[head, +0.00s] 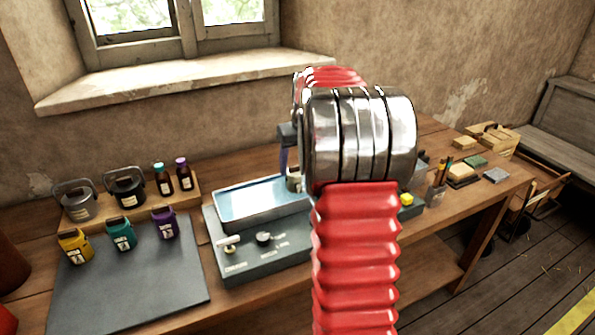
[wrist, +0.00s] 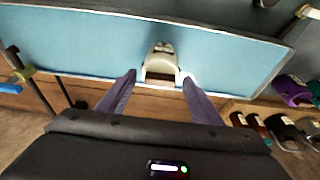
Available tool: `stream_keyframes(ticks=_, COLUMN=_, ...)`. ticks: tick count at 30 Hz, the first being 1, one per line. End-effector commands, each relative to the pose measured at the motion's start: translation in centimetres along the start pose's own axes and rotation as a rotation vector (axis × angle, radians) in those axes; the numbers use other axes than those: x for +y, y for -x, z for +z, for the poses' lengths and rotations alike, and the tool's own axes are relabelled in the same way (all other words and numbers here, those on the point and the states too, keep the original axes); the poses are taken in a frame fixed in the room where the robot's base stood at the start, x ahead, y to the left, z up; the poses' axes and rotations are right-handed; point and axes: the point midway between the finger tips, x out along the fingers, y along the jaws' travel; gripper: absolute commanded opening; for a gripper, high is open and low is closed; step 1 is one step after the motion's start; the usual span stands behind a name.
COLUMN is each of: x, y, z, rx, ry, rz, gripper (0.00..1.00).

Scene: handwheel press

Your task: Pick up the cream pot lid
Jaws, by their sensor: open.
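The cream pot lid (wrist: 162,63) is a small pale piece with a darker knob-like top, over the blue surface of a shallow tray (wrist: 80,35) in the wrist view. My gripper (wrist: 159,78) is open, its two purple-grey fingers on either side of the lid's near end. I cannot tell whether they touch it. In the head view a cream piece (head: 293,179) shows beside my gripper's finger (head: 284,158), at the right end of the blue tray (head: 245,203). My own arm hides much of that area.
Yellow (head: 75,246), teal (head: 121,234) and purple (head: 165,223) pots stand on a dark mat (head: 130,285) at left. Handled pots and two bottles stand on a wooden rack (head: 98,218) behind. A grey control box (head: 262,262) carries the tray. Blocks and a brush holder (head: 437,186) are at right.

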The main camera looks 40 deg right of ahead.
Motion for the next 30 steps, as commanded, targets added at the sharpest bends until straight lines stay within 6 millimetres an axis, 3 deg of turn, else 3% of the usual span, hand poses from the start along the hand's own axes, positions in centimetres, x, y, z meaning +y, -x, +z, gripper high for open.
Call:
stream_keyframes(ticks=5, x=-0.01, y=0.03, z=-0.01, rx=0.000, ry=0.000, rz=0.000, gripper=0.58)
stream_keyframes(ticks=23, x=-0.02, y=-0.04, z=0.02, rx=-0.001, ry=0.000, rz=0.000, gripper=0.16)
stream_keyframes(ticks=30, x=-0.02, y=-0.15, z=0.10, rx=-0.004, ry=0.001, rz=-0.001, gripper=0.15)
